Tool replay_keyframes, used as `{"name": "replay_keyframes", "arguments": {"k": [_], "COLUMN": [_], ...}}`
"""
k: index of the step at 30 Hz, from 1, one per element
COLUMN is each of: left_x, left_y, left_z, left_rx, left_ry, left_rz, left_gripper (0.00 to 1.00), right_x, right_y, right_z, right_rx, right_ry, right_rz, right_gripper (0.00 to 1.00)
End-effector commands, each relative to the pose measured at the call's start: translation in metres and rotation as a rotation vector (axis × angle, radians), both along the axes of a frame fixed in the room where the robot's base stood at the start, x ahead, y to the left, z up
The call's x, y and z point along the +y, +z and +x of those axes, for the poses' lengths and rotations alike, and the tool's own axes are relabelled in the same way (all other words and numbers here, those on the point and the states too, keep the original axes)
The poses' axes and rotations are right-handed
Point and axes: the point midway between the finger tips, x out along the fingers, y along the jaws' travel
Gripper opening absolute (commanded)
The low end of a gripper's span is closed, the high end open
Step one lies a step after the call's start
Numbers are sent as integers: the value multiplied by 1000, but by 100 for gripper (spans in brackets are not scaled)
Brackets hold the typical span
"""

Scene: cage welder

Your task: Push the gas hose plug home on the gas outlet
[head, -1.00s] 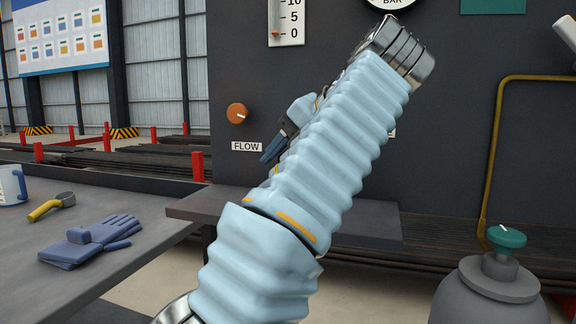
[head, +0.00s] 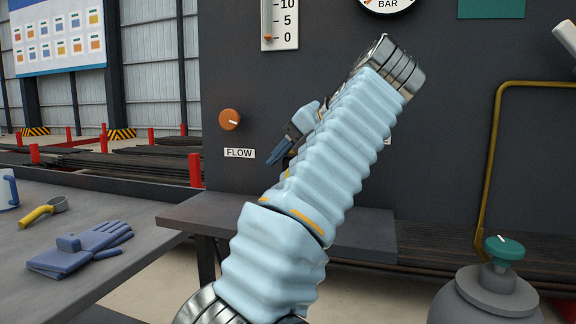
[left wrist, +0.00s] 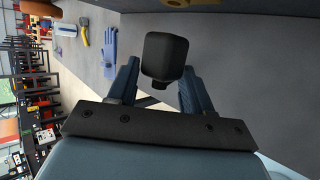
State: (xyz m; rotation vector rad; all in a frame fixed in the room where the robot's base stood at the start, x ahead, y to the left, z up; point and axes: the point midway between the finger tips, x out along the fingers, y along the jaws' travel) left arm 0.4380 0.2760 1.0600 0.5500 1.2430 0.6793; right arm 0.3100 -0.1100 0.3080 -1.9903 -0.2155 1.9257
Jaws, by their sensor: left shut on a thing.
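My left gripper (head: 282,152) shows in the head view with its blue fingers just right of the FLOW label, in front of the dark panel (head: 440,120). Its ribbed pale-blue arm crosses the middle of the view and hides part of the panel. In the left wrist view the two blue fingers (left wrist: 160,88) stand apart on either side of a black block-shaped piece (left wrist: 165,55), which I take for the gas hose plug. The gripper is shut on it. I cannot make out the gas outlet or the hose. My right gripper is not in view.
An orange knob (head: 229,120) sits above the FLOW label (head: 239,153). A grey shelf (head: 350,222) juts out below the panel. Blue gloves (head: 80,248) and a yellow-handled tool (head: 42,211) lie on the left table (head: 130,232). A gas cylinder (head: 487,297) stands lower right.

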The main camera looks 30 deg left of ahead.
Motion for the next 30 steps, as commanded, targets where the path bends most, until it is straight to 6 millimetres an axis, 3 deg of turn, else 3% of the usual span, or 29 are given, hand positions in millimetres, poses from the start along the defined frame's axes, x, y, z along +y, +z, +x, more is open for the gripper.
{"name": "replay_keyframes", "arguments": {"k": [3, 10, 30], "left_x": [2, 4, 5], "left_y": [4, 2, 1], "left_z": [10, 21, 23], "left_rx": [1, 0, -1], "left_ry": [-2, -1, -2], "left_rz": [1, 0, 1], "left_gripper": [20, 20, 20], "right_x": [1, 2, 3], "right_y": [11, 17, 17], "right_z": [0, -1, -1], "right_rx": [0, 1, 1], "right_ry": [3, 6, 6], "right_rz": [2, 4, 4], "right_gripper": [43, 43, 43]}}
